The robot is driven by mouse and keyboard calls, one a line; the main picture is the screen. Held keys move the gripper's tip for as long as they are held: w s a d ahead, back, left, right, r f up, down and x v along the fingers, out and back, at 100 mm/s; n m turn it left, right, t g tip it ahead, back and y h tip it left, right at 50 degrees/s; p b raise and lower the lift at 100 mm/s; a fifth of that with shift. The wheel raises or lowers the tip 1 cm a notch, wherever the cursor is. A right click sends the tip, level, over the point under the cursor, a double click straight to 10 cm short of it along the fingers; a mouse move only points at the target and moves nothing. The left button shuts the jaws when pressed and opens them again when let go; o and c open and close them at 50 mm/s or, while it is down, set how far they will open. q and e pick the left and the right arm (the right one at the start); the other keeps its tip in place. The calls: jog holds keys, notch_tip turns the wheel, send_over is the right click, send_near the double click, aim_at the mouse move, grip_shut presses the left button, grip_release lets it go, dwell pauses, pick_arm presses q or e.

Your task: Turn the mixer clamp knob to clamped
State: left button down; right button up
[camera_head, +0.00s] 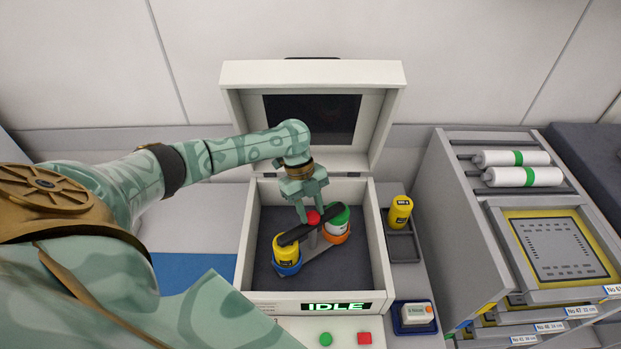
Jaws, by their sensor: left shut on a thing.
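The mixer (247,245) is a white box with its lid (228,75) raised. Inside, a grey rotor carries a yellow jar (286,249) in a blue cup (287,268) and a green-and-white jar (337,223) in an orange cup (337,238). A black clamp bar (295,234) lies across the middle and reaches over both jars. The red clamp knob (314,217) sits at the bar's centre. My left gripper (312,211) comes down from above and is shut on the knob, partly hiding it. My right gripper is not in view.
The mixer's front display (336,307) reads IDLE, above a green button (326,339) and a red button (364,338). Another yellow jar (400,210) stands in a dark tray right of the mixer. A small white device (414,313) sits nearby. A rack (449,184) with white rolls stands at right.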

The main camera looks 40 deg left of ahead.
pick_arm(q)
jog(key=c, duration=1)
grip_release()
jog(key=shift+o, duration=0.2)
jog(key=shift+r, duration=0.15)
notch_tip(320, 180, up, 2)
jog(key=shift+w+r, duration=0.1)
jog(key=shift+r, duration=0.1)
jog(key=s+d+r+p, duration=0.2)
jog(key=s+d+r, duration=0.6)
jog(key=s+r, duration=0.2)
jog(key=shift+s+r+p, duration=0.2)
jog(key=shift+s+p, duration=0.2)
jog(key=shift+s, duration=0.35)
jog(key=shift+d, duration=0.1)
